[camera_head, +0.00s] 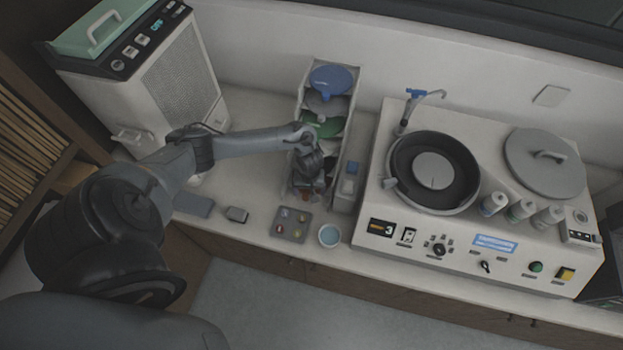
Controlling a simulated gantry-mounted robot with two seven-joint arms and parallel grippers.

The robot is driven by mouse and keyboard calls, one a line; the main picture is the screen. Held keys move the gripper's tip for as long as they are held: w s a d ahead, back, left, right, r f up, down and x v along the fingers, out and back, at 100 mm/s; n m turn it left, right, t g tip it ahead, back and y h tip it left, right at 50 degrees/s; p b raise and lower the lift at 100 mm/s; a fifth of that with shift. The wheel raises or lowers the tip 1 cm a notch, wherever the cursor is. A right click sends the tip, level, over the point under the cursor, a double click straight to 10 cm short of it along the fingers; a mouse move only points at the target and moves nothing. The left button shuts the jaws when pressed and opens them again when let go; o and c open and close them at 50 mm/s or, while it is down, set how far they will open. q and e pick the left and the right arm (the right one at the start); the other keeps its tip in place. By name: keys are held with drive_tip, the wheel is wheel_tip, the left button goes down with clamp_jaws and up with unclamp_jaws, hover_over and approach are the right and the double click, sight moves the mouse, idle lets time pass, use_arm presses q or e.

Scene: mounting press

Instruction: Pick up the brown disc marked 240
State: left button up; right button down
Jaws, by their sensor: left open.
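A tiered white rack (356,84) stands on the counter and holds coloured discs. A blue disc (331,78) is at the back, then a grey disc (326,106), then a green disc (325,126). My left gripper (309,188) is open and points down at the front end of the rack, covering its lowest part. A small reddish-brown patch shows beside the fingers; I cannot tell whether it is the brown disc. No 240 marking is readable. My right gripper is not in view.
A grinder-polisher (432,229) with a round platen stands to the right. A grey tray (291,223) with small samples and a cup of bluish liquid (329,236) sit in front of the rack. A white machine with a green lid (100,29) stands at the left.

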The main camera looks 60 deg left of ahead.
use_arm(q)
drive_tip(key=shift+s+d+f, duration=0.1)
drive_tip(key=shift+s+f, duration=0.05)
drive_tip(key=shift+f, duration=1.5)
drive_tip(key=shift+c, duration=0.5)
clamp_jaws()
